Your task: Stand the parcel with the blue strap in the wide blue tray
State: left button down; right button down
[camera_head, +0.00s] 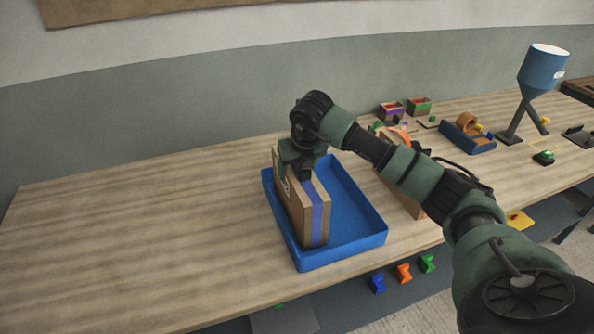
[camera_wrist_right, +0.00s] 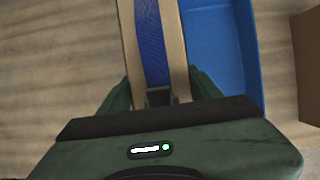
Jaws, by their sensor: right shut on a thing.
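The parcel (camera_head: 299,203) is a brown box with a blue strap, and it stands upright within the left part of the wide blue tray (camera_head: 357,208). I cannot tell whether its base touches the tray floor. My right gripper (camera_head: 301,170) is shut on the parcel's top from above. In the right wrist view the blue strap (camera_wrist_right: 152,45) runs between the fingers of my right gripper (camera_wrist_right: 158,95), with the tray (camera_wrist_right: 220,50) to the right. My left gripper is not in view.
Another brown box (camera_head: 403,190) stands right of the tray, partly behind my right arm. A smaller blue tray (camera_head: 468,140), small bins (camera_head: 419,106) and a blue hopper (camera_head: 543,72) are farther right. The table's left side (camera_head: 130,235) is clear.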

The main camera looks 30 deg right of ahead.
jog(key=shift+f, duration=0.6)
jog(key=shift+c, duration=1.6)
grip_release()
jog(key=shift+f, duration=0.1)
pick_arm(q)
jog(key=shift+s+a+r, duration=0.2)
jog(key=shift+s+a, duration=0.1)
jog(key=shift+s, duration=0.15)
pick_arm(e)
jog(key=shift+s, duration=0.1)
pick_arm(q)
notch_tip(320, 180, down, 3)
jog(key=b, duration=0.2)
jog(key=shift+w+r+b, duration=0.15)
jog(key=shift+b, duration=0.15)
pick_arm(e)
jog(key=v, duration=1.2)
jog(key=shift+a, duration=0.1)
